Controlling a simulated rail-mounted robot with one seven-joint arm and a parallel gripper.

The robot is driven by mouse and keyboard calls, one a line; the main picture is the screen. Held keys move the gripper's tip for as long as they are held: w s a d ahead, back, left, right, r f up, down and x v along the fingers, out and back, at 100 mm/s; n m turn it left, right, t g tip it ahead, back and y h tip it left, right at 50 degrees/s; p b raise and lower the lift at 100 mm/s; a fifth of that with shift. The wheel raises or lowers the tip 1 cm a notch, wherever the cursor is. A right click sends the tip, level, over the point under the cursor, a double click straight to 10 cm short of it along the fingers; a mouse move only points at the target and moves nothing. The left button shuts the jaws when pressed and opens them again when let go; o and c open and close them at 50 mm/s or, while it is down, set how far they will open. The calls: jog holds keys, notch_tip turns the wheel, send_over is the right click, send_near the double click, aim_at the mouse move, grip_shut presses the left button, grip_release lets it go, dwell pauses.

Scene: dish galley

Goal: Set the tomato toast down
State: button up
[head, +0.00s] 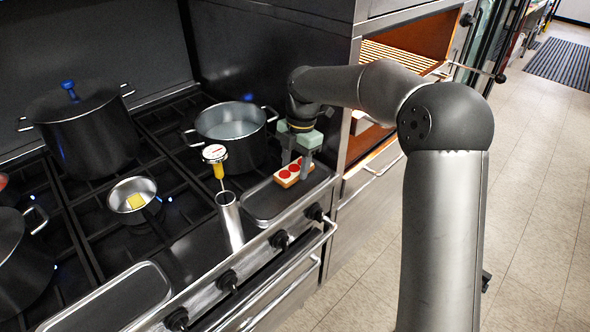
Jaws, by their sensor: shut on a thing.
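The tomato toast (287,179), a rectangular slice with red tomato rounds on top, is between the fingers of my gripper (296,165). My gripper points down and is shut on the toast. The toast is at a dark shallow tray (262,204) on the right front of the stove. I cannot tell whether its underside touches the tray or hangs just above it. The fingers hide part of the toast's far side.
An open pot of liquid (232,130) stands behind the tray. A metal cylinder (230,220) with a dial thermometer (215,153) stands at its left. A small pan with a yellow piece (133,188) and a lidded pot (85,130) are farther left. Another tray (120,303) lies front left.

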jog(key=shift+s+f, duration=0.1)
jog(key=shift+f, duration=1.15)
jog(key=shift+f, duration=0.15)
jog(key=o, duration=0.7)
